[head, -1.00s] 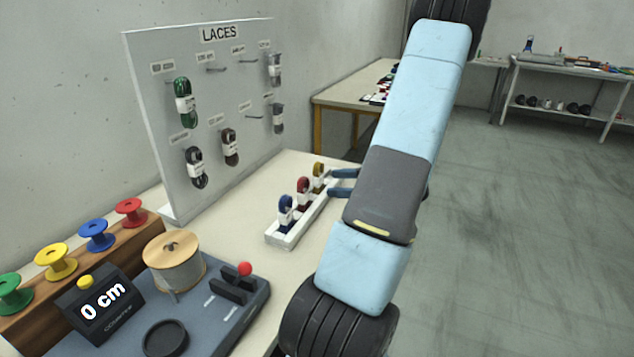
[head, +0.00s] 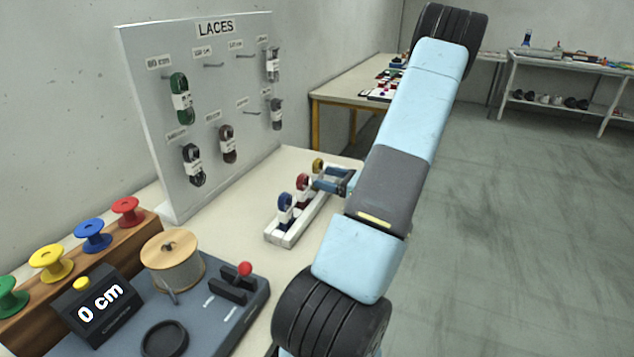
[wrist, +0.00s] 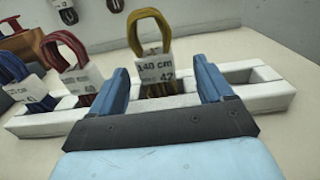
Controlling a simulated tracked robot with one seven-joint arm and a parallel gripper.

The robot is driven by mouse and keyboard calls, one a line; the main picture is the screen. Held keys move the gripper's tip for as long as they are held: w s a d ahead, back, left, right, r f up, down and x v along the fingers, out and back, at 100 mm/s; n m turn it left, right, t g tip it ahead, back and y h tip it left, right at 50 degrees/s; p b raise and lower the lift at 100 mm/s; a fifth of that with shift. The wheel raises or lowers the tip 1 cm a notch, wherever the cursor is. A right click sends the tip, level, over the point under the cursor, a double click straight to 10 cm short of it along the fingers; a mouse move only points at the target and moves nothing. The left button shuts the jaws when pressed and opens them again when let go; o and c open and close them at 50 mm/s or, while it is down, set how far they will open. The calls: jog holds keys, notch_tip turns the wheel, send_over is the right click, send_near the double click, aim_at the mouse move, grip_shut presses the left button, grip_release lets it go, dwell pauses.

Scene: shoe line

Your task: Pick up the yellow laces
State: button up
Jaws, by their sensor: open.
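The yellow laces (wrist: 150,36) stand as a looped bundle in a slot of the white rack, with a paper band reading "140 cm" and "42". In the head view the yellow laces (head: 318,164) show at the far end of the filled slots, partly behind my gripper. My gripper (wrist: 162,82) is open, its two blue fingers on either side of the band in the wrist view. It also shows at the rack in the head view (head: 318,180).
The white rack (head: 281,240) also holds red laces (head: 302,182) and blue laces (head: 285,203); a slot right of the yellow ones is empty. A laces board (head: 150,120) stands behind. A winding device with a wooden spool (head: 172,262) is at front left.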

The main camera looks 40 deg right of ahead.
aim_at(321, 178)
jog(key=shift+a+f+x, duration=0.1)
jog(key=shift+f+x, duration=0.05)
jog(key=shift+x, duration=1.2)
jog(key=shift+a+f+x, duration=0.15)
jog(key=shift+x, duration=1.2)
jog(key=shift+s, duration=0.1)
jog(key=shift+c, duration=0.4)
jog(key=c, duration=0.9)
jog(key=shift+r, duration=0.1)
jog(key=shift+c, duration=0.2)
